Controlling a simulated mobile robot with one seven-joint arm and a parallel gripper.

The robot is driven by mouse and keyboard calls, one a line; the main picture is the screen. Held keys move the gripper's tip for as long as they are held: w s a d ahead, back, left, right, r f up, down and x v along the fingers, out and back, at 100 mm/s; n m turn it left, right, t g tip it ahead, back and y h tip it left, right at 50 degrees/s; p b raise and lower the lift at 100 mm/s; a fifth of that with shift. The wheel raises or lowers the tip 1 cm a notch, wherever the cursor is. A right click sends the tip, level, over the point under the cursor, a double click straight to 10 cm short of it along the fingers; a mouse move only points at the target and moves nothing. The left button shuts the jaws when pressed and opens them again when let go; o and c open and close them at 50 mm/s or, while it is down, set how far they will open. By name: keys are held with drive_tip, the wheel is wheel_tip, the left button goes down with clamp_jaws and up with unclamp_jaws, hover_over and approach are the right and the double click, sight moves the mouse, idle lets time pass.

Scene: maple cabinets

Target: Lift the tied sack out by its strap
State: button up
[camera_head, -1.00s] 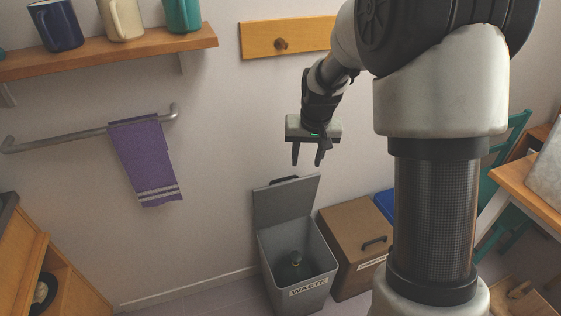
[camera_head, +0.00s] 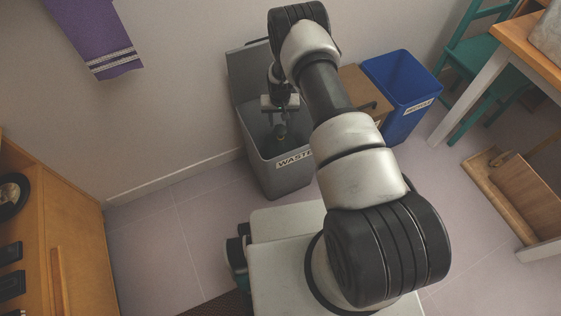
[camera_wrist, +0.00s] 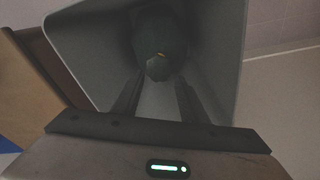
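The grey waste bin (camera_head: 285,178) stands by the wall with its lid (camera_head: 247,68) raised. The dark green tied sack (camera_wrist: 160,30) lies inside the bin (camera_wrist: 85,35). Its tied top points toward the wrist camera, with a small yellow-orange spot on it. In the head view only a small dark part of the sack (camera_head: 280,133) shows below my gripper (camera_head: 281,116). My gripper points down into the bin mouth. In the wrist view its two fingers (camera_wrist: 157,92) are apart, with the sack's top just beyond and between their tips. I cannot make out the strap clearly.
A brown bin (camera_head: 360,88) stands right of the waste bin, partly behind my arm. An open blue bin (camera_head: 400,85) is farther right. A teal chair (camera_head: 490,60) and a wooden table (camera_head: 535,45) are at the right. Wooden cabinets (camera_head: 70,240) are at the left.

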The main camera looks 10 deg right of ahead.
sight(280, 130)
drive_tip(key=f, duration=0.2)
drive_tip(key=f+b, duration=0.1)
drive_tip(key=f, duration=0.1)
drive_tip(key=w+f, duration=0.1)
drive_tip(key=f, duration=0.2)
drive_tip(key=shift+b, duration=0.4)
drive_tip(key=f, duration=0.1)
drive_tip(key=f+b, duration=0.1)
drive_tip(key=f, duration=0.1)
drive_tip(key=f+b, duration=0.1)
drive_tip(key=f, duration=0.1)
drive_tip(key=shift+w+d+f, duration=0.1)
drive_tip(key=shift+d, duration=0.15)
drive_tip(key=shift+c, duration=0.4)
clamp_jaws()
drive_tip(key=shift+w, duration=0.1)
